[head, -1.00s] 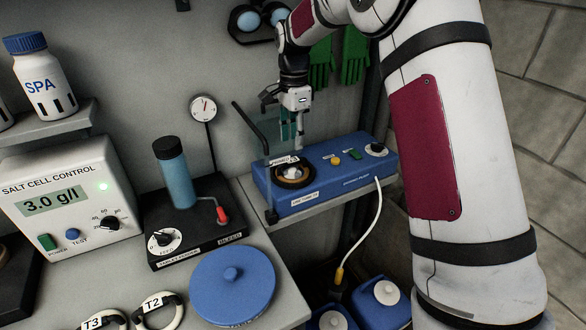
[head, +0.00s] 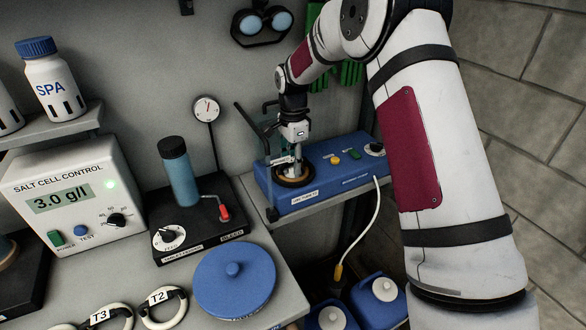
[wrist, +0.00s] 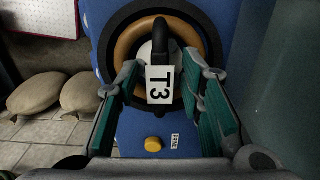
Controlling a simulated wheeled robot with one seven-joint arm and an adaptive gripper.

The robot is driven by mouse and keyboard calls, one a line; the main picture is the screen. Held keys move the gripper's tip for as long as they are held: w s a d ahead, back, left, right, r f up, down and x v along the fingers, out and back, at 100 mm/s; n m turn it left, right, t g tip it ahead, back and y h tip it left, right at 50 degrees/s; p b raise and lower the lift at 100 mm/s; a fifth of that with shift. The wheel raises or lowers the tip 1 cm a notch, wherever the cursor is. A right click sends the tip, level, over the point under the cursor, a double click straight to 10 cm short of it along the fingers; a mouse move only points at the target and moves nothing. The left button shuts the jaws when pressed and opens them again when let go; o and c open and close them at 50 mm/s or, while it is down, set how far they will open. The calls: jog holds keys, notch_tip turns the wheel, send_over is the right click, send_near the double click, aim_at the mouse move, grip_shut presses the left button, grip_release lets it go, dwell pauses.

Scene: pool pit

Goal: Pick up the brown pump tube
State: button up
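The brown pump tube (wrist: 127,42) is a ring seated in the round black head of the blue pump box (head: 318,190). It also shows in the head view (head: 304,181), partly hidden by my gripper.
A clear upright guard (head: 268,140) stands left of the pump head. A yellow button (wrist: 153,144) is on the pump box.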

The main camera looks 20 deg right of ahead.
grip_shut()
jog(key=shift+r, duration=0.1)
